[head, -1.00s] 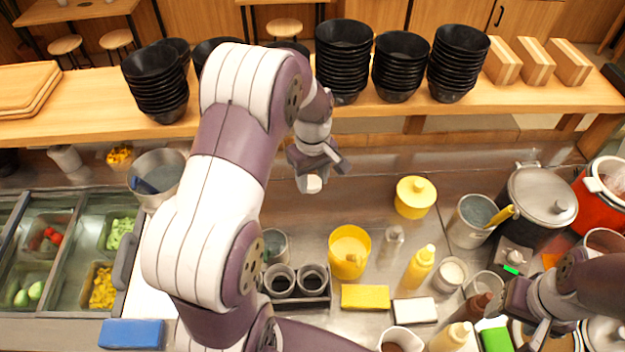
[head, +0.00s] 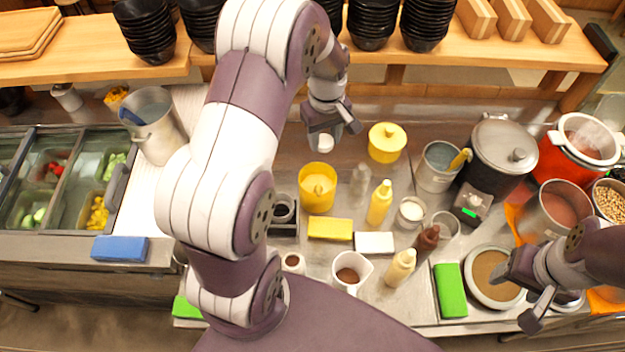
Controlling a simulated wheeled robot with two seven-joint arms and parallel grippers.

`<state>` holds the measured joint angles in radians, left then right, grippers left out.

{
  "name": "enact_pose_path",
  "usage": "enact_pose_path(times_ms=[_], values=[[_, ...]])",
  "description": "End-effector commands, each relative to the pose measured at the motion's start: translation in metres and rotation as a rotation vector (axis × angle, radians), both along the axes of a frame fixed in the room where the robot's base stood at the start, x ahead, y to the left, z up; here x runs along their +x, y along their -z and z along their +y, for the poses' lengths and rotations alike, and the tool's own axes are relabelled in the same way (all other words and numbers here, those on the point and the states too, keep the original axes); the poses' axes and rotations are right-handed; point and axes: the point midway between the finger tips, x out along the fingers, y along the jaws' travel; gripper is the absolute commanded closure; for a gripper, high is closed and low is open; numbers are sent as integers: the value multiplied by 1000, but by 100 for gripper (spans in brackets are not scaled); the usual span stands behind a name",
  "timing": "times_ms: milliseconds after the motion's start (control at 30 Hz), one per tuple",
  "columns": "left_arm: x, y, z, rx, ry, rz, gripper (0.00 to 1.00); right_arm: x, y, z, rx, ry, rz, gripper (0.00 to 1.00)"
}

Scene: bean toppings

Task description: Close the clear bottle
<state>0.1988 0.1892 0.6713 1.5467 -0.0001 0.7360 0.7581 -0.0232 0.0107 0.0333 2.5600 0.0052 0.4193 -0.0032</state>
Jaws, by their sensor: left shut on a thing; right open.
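The clear bottle (head: 360,181) stands upright on the steel counter, just right of the yellow container. It is see-through and hard to make out, and I cannot tell its top clearly. My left gripper (head: 326,136) is shut on a small white cap (head: 325,143). It holds the cap up and to the left of the bottle in the picture, apart from it. My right gripper (head: 524,294) is open and empty, at the right front near the round brown-filled pan (head: 492,252).
A yellow container (head: 317,200), a yellow lidded pot (head: 387,158) and a yellow squeeze bottle (head: 380,203) surround the bottle closely. A yellow sponge (head: 330,229) and a white sponge (head: 374,243) lie in front. Black bowl stacks (head: 373,25) line the back shelf.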

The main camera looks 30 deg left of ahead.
Motion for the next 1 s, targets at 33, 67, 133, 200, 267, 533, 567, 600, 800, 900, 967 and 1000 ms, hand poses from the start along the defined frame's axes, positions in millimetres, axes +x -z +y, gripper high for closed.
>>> enact_pose_path(times_ms=[33,67,133,200,267,533,567,600,800,900,967,1000], values=[[3,0,0,0,52,-1,83,0,0,0,0,0,0,38],[5,-1,1,0,88,-2,83,0,0,0,0,0,0,38],[10,1,2,0,178,-2,83,0,0,0,0,0,0,38],[14,12,1,0,283,0,83,0,7,0,0,0,0,38],[17,29,-2,-1,374,1,83,0,19,0,0,0,0,38],[26,110,-24,-1,699,-1,83,0,72,0,0,0,0,38],[27,120,-27,-2,732,-1,83,0,78,0,0,0,0,38],[26,137,-32,-2,772,1,83,0,89,0,0,0,0,38],[22,215,-56,-1,914,0,83,0,141,0,0,0,0,38],[18,242,-66,0,937,-2,83,0,158,0,0,0,0,38],[15,251,-70,-1,946,-2,83,0,164,0,0,0,0,38],[14,256,-72,0,951,-2,83,0,167,0,0,0,0,38]])
